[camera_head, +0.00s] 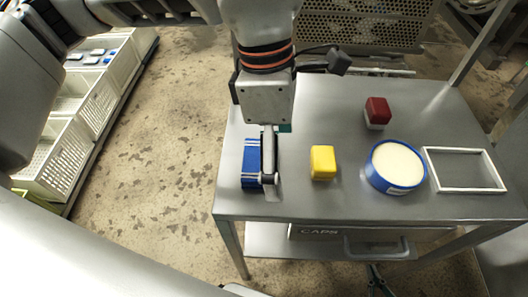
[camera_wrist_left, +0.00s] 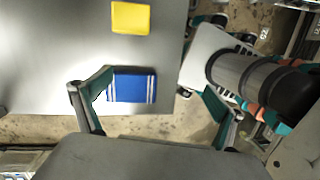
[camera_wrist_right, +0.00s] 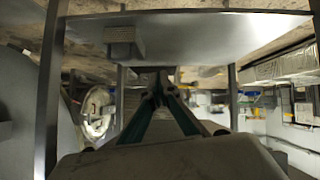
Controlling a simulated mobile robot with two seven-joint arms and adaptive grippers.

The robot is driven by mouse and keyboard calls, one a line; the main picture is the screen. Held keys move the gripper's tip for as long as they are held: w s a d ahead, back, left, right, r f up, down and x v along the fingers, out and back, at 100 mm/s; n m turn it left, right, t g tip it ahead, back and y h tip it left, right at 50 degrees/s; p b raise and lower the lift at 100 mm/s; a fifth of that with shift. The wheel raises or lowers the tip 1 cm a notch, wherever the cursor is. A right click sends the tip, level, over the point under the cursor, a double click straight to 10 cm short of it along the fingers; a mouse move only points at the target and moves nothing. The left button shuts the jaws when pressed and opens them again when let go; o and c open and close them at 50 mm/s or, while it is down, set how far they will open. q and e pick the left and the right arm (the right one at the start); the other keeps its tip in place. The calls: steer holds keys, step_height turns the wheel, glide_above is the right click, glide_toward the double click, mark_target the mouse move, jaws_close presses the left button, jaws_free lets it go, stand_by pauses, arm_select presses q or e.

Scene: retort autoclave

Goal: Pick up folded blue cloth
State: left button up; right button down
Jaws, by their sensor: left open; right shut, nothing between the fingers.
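The folded blue cloth (camera_head: 251,166), with white stripes near its ends, lies flat at the left edge of the grey metal table. My left gripper (camera_head: 268,172) points down over it and hides its right part in the head view. In the left wrist view the cloth (camera_wrist_left: 132,88) shows between the two spread fingers of my left gripper (camera_wrist_left: 158,84), closer to the left finger. The left gripper is open and holds nothing.
On the table (camera_head: 325,205) stand a yellow block (camera_head: 323,163), a dark red and white block (camera_head: 377,112), a round blue-rimmed tub (camera_head: 396,167) and a white rectangular frame (camera_head: 465,169). White crates (camera_head: 57,155) stand at the left. The table's front strip is clear.

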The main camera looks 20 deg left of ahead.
arm_select(q)
steer(key=n+t+y, duration=0.1)
steer(key=y, duration=0.1)
glide_above(258, 159)
steer(key=shift+w+d+r, duration=0.1)
steer(key=shift+d+r, duration=0.15)
steer(key=f+b, duration=0.1)
steer(key=f, duration=0.2)
steer(key=f+b, duration=0.1)
steer(key=f, duration=0.3)
steer(key=shift+a+f, duration=0.2)
steer(key=shift+f, duration=0.1)
steer(key=c, duration=1.1)
